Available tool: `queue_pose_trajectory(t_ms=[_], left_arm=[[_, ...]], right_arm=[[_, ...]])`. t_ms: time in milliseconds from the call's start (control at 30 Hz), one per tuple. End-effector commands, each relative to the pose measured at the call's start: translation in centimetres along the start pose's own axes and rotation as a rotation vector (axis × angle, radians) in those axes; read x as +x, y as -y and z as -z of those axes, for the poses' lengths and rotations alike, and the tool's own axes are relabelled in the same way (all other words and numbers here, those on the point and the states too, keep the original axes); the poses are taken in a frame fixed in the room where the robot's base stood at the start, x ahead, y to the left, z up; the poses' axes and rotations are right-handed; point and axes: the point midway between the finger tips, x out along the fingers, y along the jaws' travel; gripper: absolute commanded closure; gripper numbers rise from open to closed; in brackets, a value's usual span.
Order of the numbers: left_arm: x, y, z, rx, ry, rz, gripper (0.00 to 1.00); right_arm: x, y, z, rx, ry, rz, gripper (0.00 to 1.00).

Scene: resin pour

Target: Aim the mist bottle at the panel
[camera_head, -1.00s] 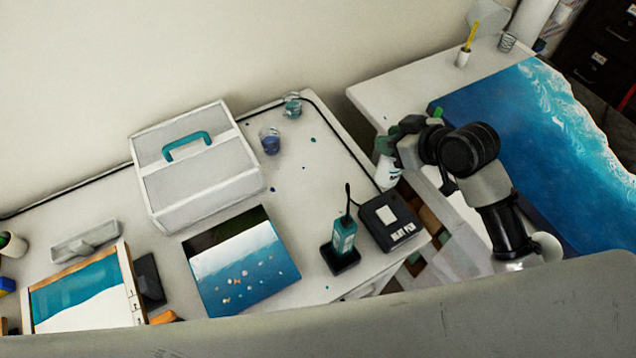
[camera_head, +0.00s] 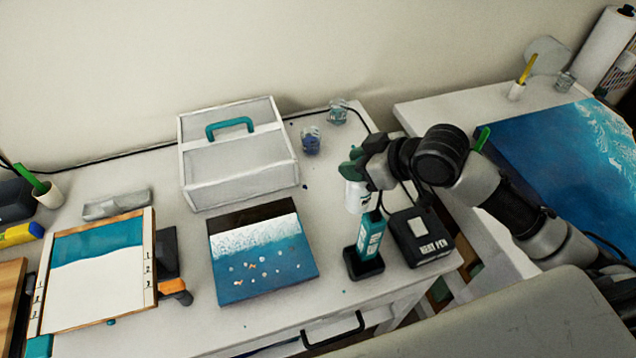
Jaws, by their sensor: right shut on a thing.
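The mist bottle (camera_head: 357,198) has a white body and a green spray head. A square sea-scene panel (camera_head: 262,262) lies flat to the left of the bottle, with a dark top band, white foam, blue water and small shell-like bits. A wood-framed panel (camera_head: 95,285), teal above and white below, lies further left. My left gripper is not in view.
The teal heat pen (camera_head: 370,238) stands in its black holder beside a black box (camera_head: 421,237). A white case with a teal handle (camera_head: 231,127) and two small cups (camera_head: 311,141) stand behind. A large blue painting (camera_head: 545,160) covers the right table.

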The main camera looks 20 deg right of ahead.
Motion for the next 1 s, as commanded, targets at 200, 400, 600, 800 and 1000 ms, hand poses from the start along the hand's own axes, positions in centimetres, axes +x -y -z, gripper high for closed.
queue_pose_trajectory(t_ms=[200, 400, 600, 800, 1000], left_arm=[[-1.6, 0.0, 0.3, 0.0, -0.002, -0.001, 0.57], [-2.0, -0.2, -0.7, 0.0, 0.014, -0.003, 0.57], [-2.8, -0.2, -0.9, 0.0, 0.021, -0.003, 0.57], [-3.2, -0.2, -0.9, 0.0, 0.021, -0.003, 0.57], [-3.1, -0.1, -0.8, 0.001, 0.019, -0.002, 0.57]], right_arm=[[5.5, 0.0, 1.1, 0.004, -0.004, 0.002, 1.0], [8.2, -0.1, 1.1, -0.001, -0.002, 0.0, 1.0], [9.6, -0.1, -0.6, 0.002, 0.003, 0.001, 1.0], [10.8, -0.1, -2.1, -0.001, -0.001, -0.001, 1.0], [10.9, -0.1, -2.2, -0.002, -0.002, -0.001, 1.0]])
